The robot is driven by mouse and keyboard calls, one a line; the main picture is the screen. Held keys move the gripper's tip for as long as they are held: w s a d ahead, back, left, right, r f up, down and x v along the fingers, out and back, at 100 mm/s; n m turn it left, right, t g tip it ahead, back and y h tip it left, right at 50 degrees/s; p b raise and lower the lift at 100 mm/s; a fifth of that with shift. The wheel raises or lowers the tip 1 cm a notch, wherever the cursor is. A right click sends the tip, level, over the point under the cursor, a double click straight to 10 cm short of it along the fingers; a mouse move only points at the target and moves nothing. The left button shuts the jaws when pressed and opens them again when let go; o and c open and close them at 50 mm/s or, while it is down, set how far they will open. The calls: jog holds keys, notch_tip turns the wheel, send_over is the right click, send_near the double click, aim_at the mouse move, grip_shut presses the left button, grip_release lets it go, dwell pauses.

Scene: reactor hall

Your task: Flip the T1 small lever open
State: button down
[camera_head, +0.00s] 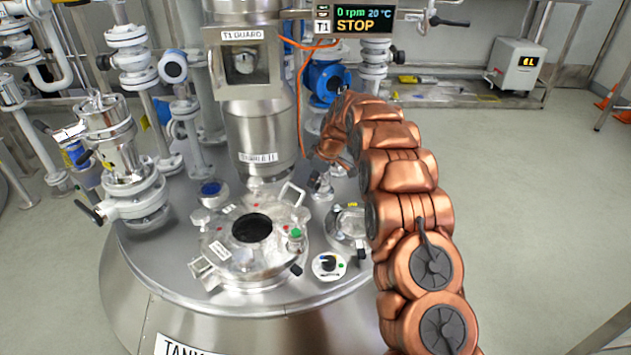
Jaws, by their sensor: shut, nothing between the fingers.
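The T1 tank (150,255) is a steel vessel with a domed top. A small valve-like fitting (321,184) stands on the tank top, right of the central column. It may carry the small lever, but it is too small to tell its position. My copper arm rises on the right and bends over to the left. My gripper (338,163) hangs at its end, small and partly hidden by the arm, just above and right of that fitting. It looks shut and empty. I cannot tell whether it touches anything.
A round hatch (252,230) with a dark opening lies in front. A steel handle (292,193), a black knob (328,263) and a sight port (350,222) are nearby. The T1 guard box (245,65) and an orange cable (301,90) are behind. A black-handled valve (125,200) stands left.

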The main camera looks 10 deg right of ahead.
jog(key=shift+d+r, duration=0.1)
dwell(0.3)
jog(key=shift+d+r, duration=0.2)
jog(key=shift+r, duration=0.4)
jog(key=v, duration=1)
jog(key=shift+s+r, duration=0.2)
jog(key=shift+r, duration=0.05)
jog(key=shift+r, duration=0.1)
jog(key=s+a+r+m+g+h+p, duration=0.1)
jog(key=s+a+r+m+p, duration=0.15)
jog(key=s+r+p, duration=0.8)
jog(key=s+a+r+m+g+p, duration=0.1)
jog(key=s+a+r+m+p, duration=0.15)
jog(key=s+r+p, duration=0.8)
jog(key=s+d+r+m+g+h+p, duration=0.1)
jog(key=s+r+m+p, duration=0.2)
jog(key=s, duration=1.4)
jog(key=s+d+r+m+g+h+p, duration=0.1)
jog(key=s+d+r+m+p, duration=0.1)
jog(key=s+r+p, duration=0.7)
jog(key=shift+s+r+m, duration=0.6)
jog(key=shift+s+r, duration=0.8)
jog(key=shift+s, duration=2.55)
